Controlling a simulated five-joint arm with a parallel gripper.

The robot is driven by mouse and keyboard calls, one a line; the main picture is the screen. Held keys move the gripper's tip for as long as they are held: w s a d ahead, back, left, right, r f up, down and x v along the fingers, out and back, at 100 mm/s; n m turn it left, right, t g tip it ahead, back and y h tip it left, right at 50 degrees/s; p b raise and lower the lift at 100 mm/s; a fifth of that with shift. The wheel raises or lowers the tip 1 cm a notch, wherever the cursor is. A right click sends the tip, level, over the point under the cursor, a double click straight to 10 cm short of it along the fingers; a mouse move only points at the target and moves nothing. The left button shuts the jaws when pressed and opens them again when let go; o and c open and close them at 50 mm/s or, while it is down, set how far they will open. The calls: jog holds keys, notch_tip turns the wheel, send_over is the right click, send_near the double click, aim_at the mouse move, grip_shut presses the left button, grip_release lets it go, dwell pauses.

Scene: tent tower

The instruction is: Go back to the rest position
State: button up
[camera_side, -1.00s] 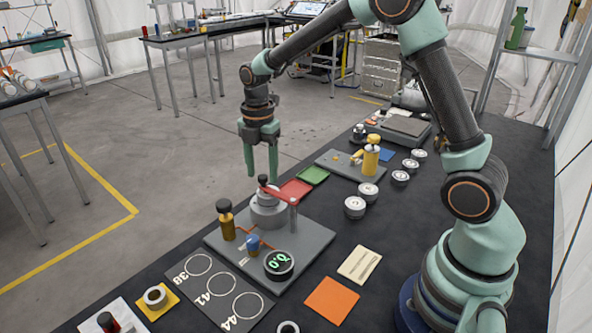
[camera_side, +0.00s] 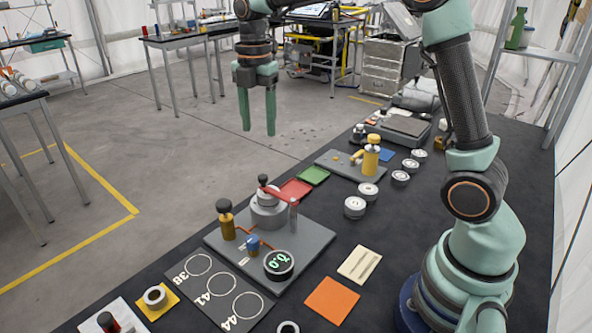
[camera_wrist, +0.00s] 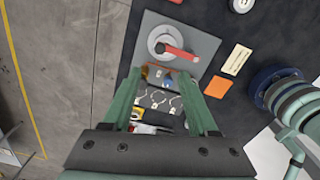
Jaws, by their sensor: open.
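My gripper (camera_side: 258,111) is open and empty in the side view, its two green fingers pointing down, high above the table and clear of everything. In the wrist view my gripper (camera_wrist: 168,85) shows its fingers spread, with the bench far below. The grey plate (camera_side: 310,246) carries a round fixture (camera_side: 268,212) with a red lever (camera_side: 276,192), a brass post (camera_side: 227,225), a small blue part (camera_side: 252,244) and a round dial (camera_side: 279,265) with green digits. The fixture also shows in the wrist view (camera_wrist: 160,38).
A red tray (camera_side: 295,190) and a green tray (camera_side: 314,175) lie behind the plate. Several silver discs (camera_side: 355,207) stand to the right. An orange square (camera_side: 331,300) and a cream card (camera_side: 359,265) lie at the front. The air around my gripper is free.

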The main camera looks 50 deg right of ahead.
jog(key=s+a+m+t, duration=0.1)
jog(key=s+m+t, duration=0.4)
jog(key=s+m, duration=1.1)
jog(key=r+m, duration=0.1)
jog(key=m, duration=0.3)
jog(key=shift+s+m+t, duration=0.2)
jog(key=shift+m+t, duration=0.1)
jog(key=shift+m, duration=0.1)
